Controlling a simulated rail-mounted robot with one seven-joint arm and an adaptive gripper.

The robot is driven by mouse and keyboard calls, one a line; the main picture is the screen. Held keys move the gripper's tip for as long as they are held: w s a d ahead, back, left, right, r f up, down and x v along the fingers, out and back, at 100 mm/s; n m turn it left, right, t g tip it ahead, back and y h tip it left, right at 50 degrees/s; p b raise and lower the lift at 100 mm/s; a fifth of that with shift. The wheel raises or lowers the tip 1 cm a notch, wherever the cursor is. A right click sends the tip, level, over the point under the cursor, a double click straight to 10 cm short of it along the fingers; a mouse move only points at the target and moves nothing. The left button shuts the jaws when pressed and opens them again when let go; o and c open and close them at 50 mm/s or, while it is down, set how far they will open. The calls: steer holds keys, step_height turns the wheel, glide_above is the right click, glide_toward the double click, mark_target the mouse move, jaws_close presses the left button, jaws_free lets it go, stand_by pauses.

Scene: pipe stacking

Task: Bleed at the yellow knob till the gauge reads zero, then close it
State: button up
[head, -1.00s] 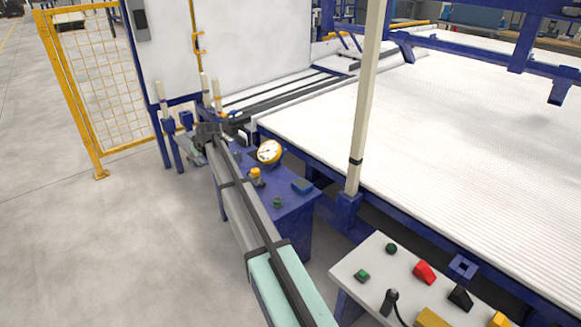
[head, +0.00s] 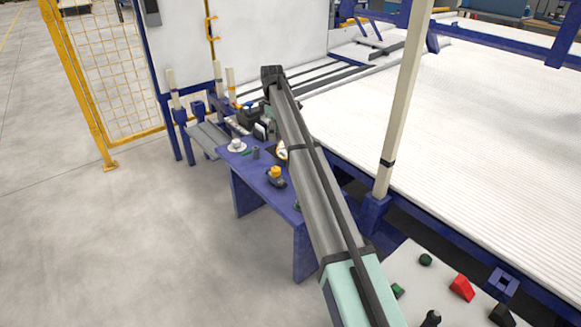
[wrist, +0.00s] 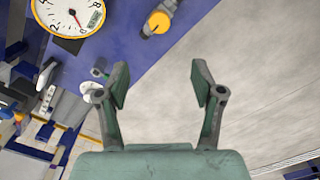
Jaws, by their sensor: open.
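The yellow knob (head: 276,171) stands on a dark fitting on the blue bench (head: 245,194), left of my arm in the head view. It also shows in the wrist view (wrist: 159,22), top centre, beyond the fingertips and apart from them. The gauge (wrist: 70,14) has a white face, a yellow rim and a red needle. It is cut off at the top left of the wrist view, and I cannot tell its reading. In the head view my arm hides most of the gauge (head: 281,153). My gripper (wrist: 160,80) is open and empty.
A white round part (head: 237,145) and small fittings sit on the bench's far end. The large white ribbed bed (head: 480,110) lies to the right, with a pale upright post (head: 403,100) near its corner. A control panel with buttons (head: 462,288) stands at lower right. Open floor lies left.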

mark_target(276, 169)
step_height(276, 169, down, 17)
steer(key=shift+f+b, duration=0.2)
steer(key=shift+b, duration=1)
steer(key=c, duration=1.1)
